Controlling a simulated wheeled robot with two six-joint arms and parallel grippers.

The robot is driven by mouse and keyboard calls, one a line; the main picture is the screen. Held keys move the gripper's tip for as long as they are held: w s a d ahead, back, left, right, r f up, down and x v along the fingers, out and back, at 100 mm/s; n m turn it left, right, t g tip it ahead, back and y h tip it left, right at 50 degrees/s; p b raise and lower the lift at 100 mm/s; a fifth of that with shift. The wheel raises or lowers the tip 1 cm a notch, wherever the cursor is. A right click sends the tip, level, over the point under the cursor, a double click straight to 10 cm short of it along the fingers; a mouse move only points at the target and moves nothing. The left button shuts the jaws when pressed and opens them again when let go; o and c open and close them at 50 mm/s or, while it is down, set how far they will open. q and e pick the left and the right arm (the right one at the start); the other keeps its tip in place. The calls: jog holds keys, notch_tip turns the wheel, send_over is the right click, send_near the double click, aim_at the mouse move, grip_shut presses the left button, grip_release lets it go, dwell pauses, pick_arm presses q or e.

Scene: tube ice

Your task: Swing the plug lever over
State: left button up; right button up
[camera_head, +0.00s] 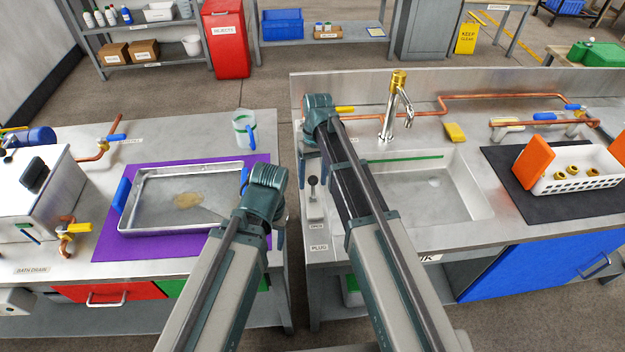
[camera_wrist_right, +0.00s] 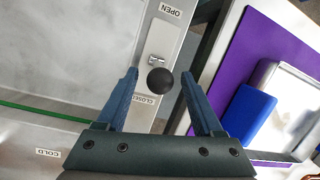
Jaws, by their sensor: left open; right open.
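The plug lever (camera_head: 312,187) stands on a pale plate at the left edge of the sink counter, with a black knob on top. In the right wrist view its black knob (camera_wrist_right: 160,81) lies between the fingers of my right gripper (camera_wrist_right: 158,78), which is open. The knob sits nearer the CLOSED label (camera_wrist_right: 147,100) than the OPEN label (camera_wrist_right: 170,11). I cannot tell whether a finger touches it. In the head view my right gripper (camera_head: 308,158) points down just behind the lever. My left gripper (camera_head: 277,222) is open, beside the purple mat's right edge.
The sink basin (camera_head: 470,195) and tap (camera_head: 393,110) are right of the lever. A metal tray (camera_head: 130,222) with a blue handle lies on the purple mat (camera_head: 110,240) at left. A clear jug (camera_head: 244,130) stands behind it. A gap separates the two counters.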

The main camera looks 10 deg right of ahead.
pick_arm(q)
notch_tip(320, 180, up, 10)
jog(key=p, duration=0.9)
pick_arm(e)
jog(key=v, duration=1)
jog(key=shift+r, duration=0.1)
